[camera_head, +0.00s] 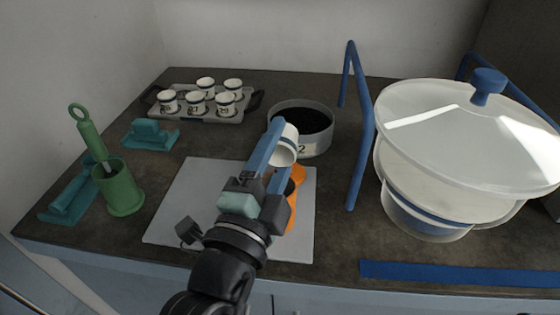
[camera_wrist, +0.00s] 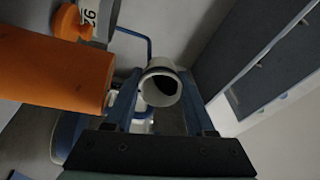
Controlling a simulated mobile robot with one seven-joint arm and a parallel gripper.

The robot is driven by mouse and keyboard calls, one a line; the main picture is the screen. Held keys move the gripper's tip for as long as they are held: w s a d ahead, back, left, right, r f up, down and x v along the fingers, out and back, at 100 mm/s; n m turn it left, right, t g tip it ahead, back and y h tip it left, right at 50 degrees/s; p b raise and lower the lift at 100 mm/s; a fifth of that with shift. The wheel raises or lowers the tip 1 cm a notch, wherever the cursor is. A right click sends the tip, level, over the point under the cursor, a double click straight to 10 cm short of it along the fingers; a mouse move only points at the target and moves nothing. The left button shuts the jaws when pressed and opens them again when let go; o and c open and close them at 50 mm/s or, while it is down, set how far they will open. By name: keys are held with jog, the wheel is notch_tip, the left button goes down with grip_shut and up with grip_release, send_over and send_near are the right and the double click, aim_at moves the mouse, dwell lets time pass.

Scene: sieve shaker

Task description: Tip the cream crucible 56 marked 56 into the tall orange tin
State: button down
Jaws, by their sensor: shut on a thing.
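My gripper (camera_head: 272,150) is shut on a cream crucible (camera_head: 286,143) with a dark band, held above the work surface. The crucible is tilted; in the wrist view its open mouth (camera_wrist: 160,88) faces the camera and looks dark inside. Its number is not readable. The tall orange tin (camera_head: 292,212) stands on the pale mat, below and partly behind my gripper, which hides much of it. In the wrist view the orange tin (camera_wrist: 50,70) lies to the left of the crucible. I cannot tell whether the mouth is over the tin's opening.
A grey round pan (camera_head: 315,142) with dark contents and a partly hidden label stands just behind. A tray (camera_head: 180,119) holds several crucibles. A green holder (camera_head: 122,190) with a tool is left. A blue frame (camera_head: 361,130) and large lidded vessel (camera_head: 425,165) stand right. The mat (camera_head: 185,215) has free room left.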

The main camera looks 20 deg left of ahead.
jog(key=shift+s+f+t+b, duration=0.2)
jog(key=shift+t+b, duration=0.6)
jog(key=shift+b, duration=2.05)
jog(key=shift+r+t+b, duration=0.25)
jog(key=shift+t+b, duration=0.15)
jog(key=shift+b, duration=0.65)
jog(key=p, duration=0.2)
jog(key=shift+r+g+p, duration=0.3)
jog(key=shift+r+g, duration=0.05)
jog(key=shift+g, duration=0.05)
jog(key=shift+g+p, duration=0.3)
jog(key=shift+p, duration=0.75)
jog(key=shift+w+r+g+p, duration=0.15)
jog(key=shift+g+p, duration=0.15)
jog(key=shift+p, duration=0.65)
jog(key=g+p, duration=0.1)
jog(key=p, duration=0.3)
jog(key=shift+w, duration=0.15)
jog(key=shift+g+p, duration=0.5)
jog(key=shift+p, duration=0.15)
jog(key=shift+f, duration=0.25)
